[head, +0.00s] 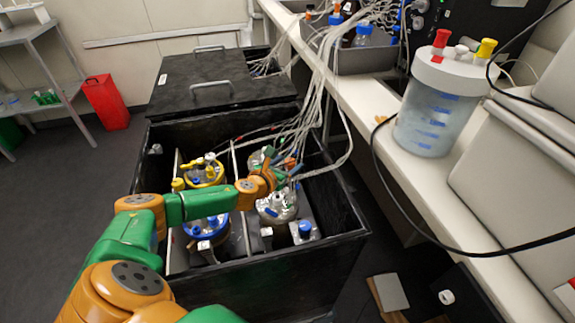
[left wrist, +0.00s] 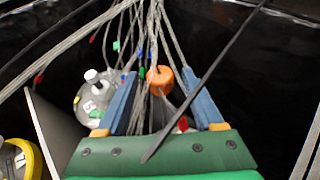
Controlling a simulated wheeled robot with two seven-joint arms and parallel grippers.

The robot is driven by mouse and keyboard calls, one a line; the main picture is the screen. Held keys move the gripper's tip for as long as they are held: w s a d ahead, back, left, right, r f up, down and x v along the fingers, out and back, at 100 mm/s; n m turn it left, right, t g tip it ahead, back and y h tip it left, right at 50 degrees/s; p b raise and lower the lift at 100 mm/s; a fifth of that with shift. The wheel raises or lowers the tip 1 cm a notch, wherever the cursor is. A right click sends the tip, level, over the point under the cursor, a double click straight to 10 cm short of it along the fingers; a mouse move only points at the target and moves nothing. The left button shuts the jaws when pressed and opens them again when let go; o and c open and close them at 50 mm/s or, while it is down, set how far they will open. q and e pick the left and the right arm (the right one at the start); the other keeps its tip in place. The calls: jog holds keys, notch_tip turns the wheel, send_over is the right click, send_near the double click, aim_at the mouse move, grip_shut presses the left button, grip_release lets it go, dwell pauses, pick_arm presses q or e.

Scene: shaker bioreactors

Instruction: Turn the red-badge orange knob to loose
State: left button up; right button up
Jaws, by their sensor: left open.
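An orange knob (left wrist: 160,78) shows in the left wrist view among grey cables, between the two blue fingertips in the picture. In the head view an orange piece (head: 290,162), likely the same knob, shows at the far right vessel in the black box. A small red badge (left wrist: 183,124) shows lower in the wrist view, near the right finger. My left gripper (left wrist: 159,75) is open, its fingers spread on either side of the knob; I cannot tell how deep they reach. In the head view my left gripper (head: 287,174) is over the right-hand vessels, partly among cables. My right gripper is not in view.
The black box (head: 345,215) has high walls around several vessels, including a yellow-ringed one (head: 204,172) and a blue-ringed one (head: 206,228). A bundle of cables (head: 322,95) hangs down to the vessels beside my gripper. A large bottle (head: 428,118) stands on the white bench.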

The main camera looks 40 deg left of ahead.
pick_arm(q)
jog(key=shift+c, duration=0.2)
grip_shut()
jog(key=shift+r, duration=0.1)
